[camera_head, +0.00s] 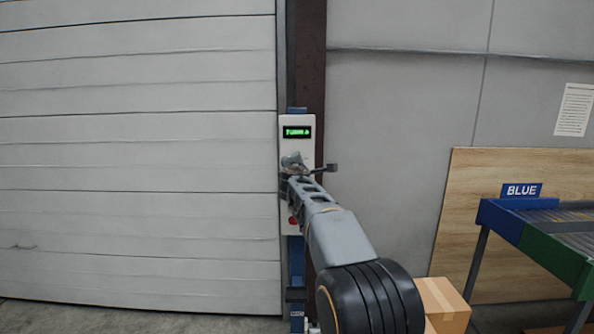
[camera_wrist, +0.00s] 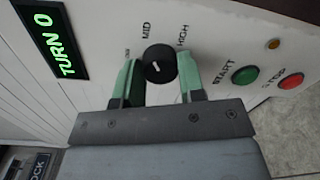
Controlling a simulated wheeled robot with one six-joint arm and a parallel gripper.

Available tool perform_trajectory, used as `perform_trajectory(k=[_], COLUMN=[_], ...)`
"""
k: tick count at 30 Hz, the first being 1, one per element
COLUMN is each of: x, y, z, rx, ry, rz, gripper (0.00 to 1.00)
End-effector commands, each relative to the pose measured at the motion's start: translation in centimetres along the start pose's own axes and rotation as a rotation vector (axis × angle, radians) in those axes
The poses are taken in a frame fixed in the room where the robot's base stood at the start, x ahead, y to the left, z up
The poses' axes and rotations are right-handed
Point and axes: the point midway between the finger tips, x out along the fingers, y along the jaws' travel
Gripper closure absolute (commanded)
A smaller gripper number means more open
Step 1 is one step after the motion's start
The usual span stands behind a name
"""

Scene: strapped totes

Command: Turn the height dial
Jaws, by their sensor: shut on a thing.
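The height dial (camera_wrist: 160,64) is a round black knob with a short white mark, on a white control panel (camera_wrist: 220,25). MID and HIGH are printed around it; a third label by the left finger is too small to read. My gripper (camera_wrist: 159,75) has its two green fingers on either side of the dial, shut on it. In the head view my gripper (camera_head: 303,170) is at the panel and hides the dial. A display (camera_wrist: 50,42) on the panel shows green text starting with TURN.
A green START button (camera_wrist: 245,75) and a red button (camera_wrist: 290,82) sit right of the dial in the wrist view. A white slatted door (camera_head: 140,150) is left of the panel. A cardboard box (camera_head: 444,303) and a table with a BLUE sign (camera_head: 521,190) stand right.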

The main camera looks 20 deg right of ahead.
Motion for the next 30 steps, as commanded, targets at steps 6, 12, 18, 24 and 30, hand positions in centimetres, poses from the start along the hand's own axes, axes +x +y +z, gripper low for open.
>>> perform_trajectory(k=[6,12,18,24,30], x=[0.01,0.01,0.0,0.0,0.01], y=[0.0,0.02,0.02,0.02,0.0], z=[-0.02,-0.01,-0.01,0.0,0.01], rx=[0.026,0.028,0.027,0.027,0.027], ry=[0.002,0.002,0.002,0.002,0.001], rz=[0.0,0.0,0.0,0.0,0.0], gripper=[0.87,0.87,0.62,0.42,0.38])
